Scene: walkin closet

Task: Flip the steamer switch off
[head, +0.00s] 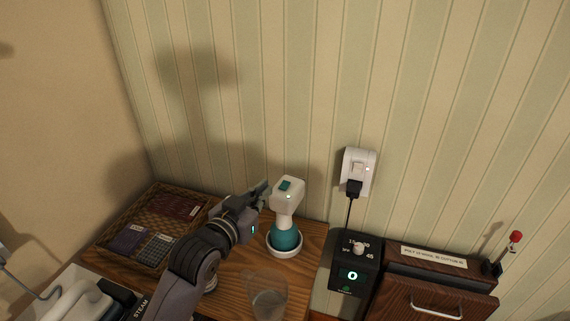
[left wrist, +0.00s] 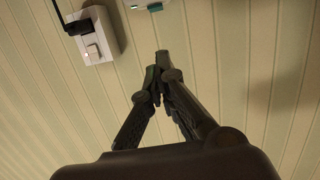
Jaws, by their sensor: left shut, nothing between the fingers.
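A white and teal handheld device (head: 286,222), which looks like the steamer, stands upright in a round white base on the wooden top. A teal rocker switch (head: 286,185) is on its white head, with a small light below. My left gripper (head: 264,190) is shut and empty just left of the head, near the switch; I cannot tell whether it touches. The left wrist view shows the closed fingertips (left wrist: 161,64) and a piece of the white and teal head (left wrist: 147,5) at the top edge. My right gripper is not in view.
A white wall outlet (head: 358,163) has a rocker, a lit indicator and a black plug; it also shows in the left wrist view (left wrist: 92,40). A clear glass (head: 267,298) stands in front. A wicker tray (head: 108,236), black dial box (head: 340,297) and wooden drawer box (head: 410,299) flank the device.

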